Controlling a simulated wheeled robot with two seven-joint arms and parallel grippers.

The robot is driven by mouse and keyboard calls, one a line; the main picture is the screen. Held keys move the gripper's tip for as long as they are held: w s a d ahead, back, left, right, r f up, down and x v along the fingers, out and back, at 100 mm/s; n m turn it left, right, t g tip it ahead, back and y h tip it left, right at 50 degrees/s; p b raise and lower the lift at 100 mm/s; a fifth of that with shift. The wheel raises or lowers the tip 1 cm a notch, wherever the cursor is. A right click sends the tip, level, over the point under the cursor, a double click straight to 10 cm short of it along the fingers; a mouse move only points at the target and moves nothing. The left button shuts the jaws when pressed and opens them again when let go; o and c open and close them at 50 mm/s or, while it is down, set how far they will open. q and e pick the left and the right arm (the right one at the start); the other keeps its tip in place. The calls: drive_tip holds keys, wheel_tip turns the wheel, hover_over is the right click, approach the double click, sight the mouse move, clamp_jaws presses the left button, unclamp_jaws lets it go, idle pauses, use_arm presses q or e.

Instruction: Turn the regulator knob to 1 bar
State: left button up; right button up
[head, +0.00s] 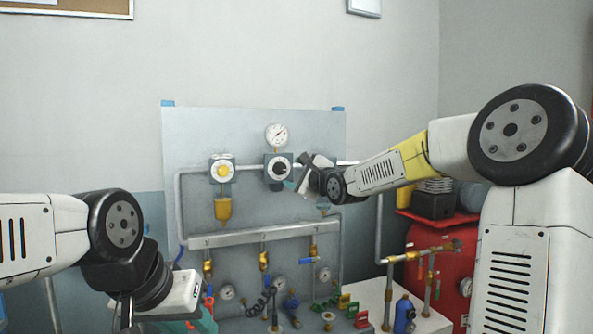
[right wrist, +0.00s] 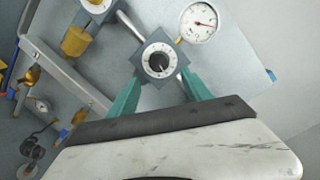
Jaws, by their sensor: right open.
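The regulator knob (head: 279,168) is a dark round knob on a white dial, set in a grey square block on the upright panel. In the right wrist view the knob (right wrist: 159,61) sits just ahead of my fingers. A round white gauge (head: 277,135) is above it and also shows in the right wrist view (right wrist: 199,22); its scale is too small to read. My right gripper (head: 301,182) is open, its teal fingers (right wrist: 160,90) apart on either side below the knob; contact cannot be told. My left gripper (head: 196,318) is low at the left, its fingers partly hidden.
A grey manifold pipe (head: 255,236) with brass valves crosses below. A red tank (head: 440,262) stands at the right. Fittings and a blue bottle (head: 403,314) crowd the bench.

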sight(282, 169)
drive_tip(key=shift+x, duration=3.8)
drive_tip(key=shift+a, duration=0.1)
clamp_jaws()
